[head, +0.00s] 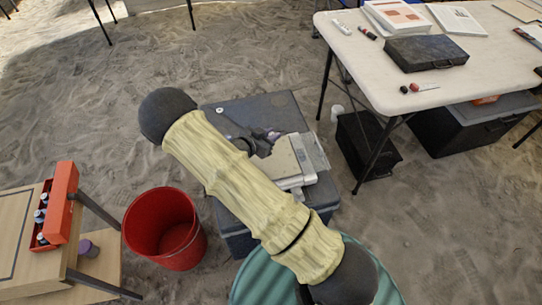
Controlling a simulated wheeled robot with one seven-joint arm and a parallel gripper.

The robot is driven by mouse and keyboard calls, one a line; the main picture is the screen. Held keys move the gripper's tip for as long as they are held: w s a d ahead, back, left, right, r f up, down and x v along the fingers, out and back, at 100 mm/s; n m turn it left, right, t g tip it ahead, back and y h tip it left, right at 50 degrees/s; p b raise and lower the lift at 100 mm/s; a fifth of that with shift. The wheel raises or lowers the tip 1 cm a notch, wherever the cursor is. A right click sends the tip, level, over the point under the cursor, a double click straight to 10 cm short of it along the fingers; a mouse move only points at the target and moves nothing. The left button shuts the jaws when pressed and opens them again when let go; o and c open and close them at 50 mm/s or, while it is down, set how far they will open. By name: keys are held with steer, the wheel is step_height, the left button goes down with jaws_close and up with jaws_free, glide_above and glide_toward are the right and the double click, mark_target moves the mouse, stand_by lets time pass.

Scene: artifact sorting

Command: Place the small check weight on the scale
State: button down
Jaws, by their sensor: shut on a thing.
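My gripper (264,144) is dark and hangs beyond my sleeved arm, over the left part of the scale. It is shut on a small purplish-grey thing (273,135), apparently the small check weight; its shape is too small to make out. The scale (284,164) has a pale flat plate and a silvery body, and sits on top of a dark case (281,107). My arm hides the scale's near left side. I cannot tell whether the held thing touches the plate.
A red bucket (163,227) stands left of the case. A wooden table (20,240) with a red bottle box (62,200) is at far left. A white table (435,92) at right holds papers and a black case (426,53). A green ribbed round thing (247,285) is in front.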

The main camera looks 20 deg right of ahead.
glide_above(271, 158)
step_height(271, 158, down, 6)
steer(key=shift+r+b, duration=0.25)
steer(key=shift+b, duration=0.2)
steer(key=shift+f, duration=0.1)
steer(key=shift+f+b, duration=0.35)
steer(key=shift+f, duration=1.4)
steer(key=shift+f, duration=0.2)
steer(key=c, duration=1.3)
jaws_free()
